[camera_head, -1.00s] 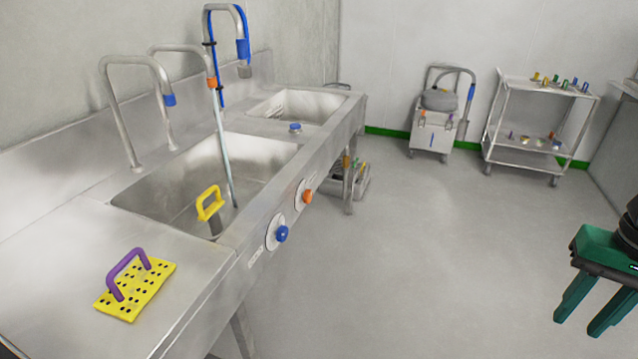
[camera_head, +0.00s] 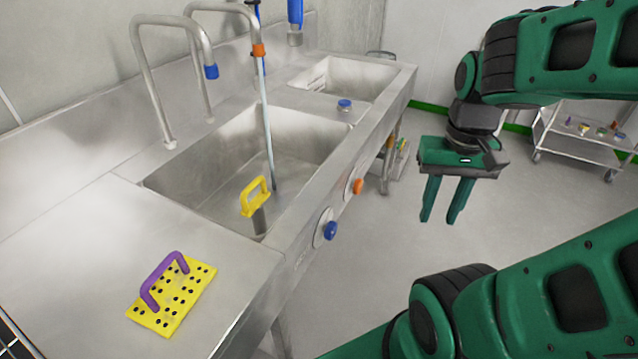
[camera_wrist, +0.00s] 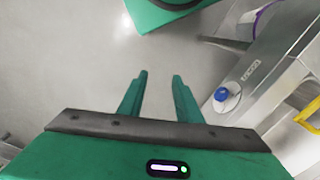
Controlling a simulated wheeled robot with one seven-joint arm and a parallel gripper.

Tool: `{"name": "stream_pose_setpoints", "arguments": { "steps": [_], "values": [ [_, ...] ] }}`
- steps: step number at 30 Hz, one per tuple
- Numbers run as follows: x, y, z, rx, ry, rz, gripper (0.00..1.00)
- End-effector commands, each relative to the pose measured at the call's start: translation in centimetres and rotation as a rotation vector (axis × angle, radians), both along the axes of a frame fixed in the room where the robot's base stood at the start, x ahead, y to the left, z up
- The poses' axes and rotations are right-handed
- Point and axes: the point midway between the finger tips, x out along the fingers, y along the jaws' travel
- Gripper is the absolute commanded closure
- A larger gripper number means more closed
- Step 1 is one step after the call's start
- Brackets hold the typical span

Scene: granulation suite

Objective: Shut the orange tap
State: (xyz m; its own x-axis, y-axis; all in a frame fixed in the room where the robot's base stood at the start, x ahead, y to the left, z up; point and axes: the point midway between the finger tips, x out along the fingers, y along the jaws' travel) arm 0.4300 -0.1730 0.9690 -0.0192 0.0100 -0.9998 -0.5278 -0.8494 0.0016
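The orange tap knob (camera_head: 357,187) sits on a pale round plate on the sink unit's front panel, to the right of and beyond the blue knob (camera_head: 330,230). Water is seen running from the orange-tipped spout (camera_head: 258,50) into the large basin (camera_head: 225,165). My gripper (camera_head: 440,215) is open and empty, fingers pointing down, out in front of the panel and apart from both knobs. In the wrist view, my gripper's fingers (camera_wrist: 158,78) are apart over bare floor. The blue knob (camera_wrist: 221,94) shows right of them there; the orange knob is not in that view.
A yellow handle (camera_head: 255,195) stands in the basin. A yellow perforated plate with a purple handle (camera_head: 172,292) lies on the left worktop. A steel trolley (camera_head: 585,135) stands at the back right. Floor before the sink is open.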

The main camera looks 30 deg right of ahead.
Motion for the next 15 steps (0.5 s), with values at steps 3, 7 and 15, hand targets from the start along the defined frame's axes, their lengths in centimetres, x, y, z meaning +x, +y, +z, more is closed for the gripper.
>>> {"name": "stream_pose_setpoints", "arguments": {
  "steps": [3, 7, 15],
  "values": [
    [-0.01, 0.0, 0.0, 0.0, 0.0, 0.0, 0.69],
    [-0.01, 0.0, 0.0, 0.0, 0.0, 0.0, 0.69],
    [-0.84, 0.0, 0.32, 0.0, -0.007, -0.002, 0.47]
  ]
}}
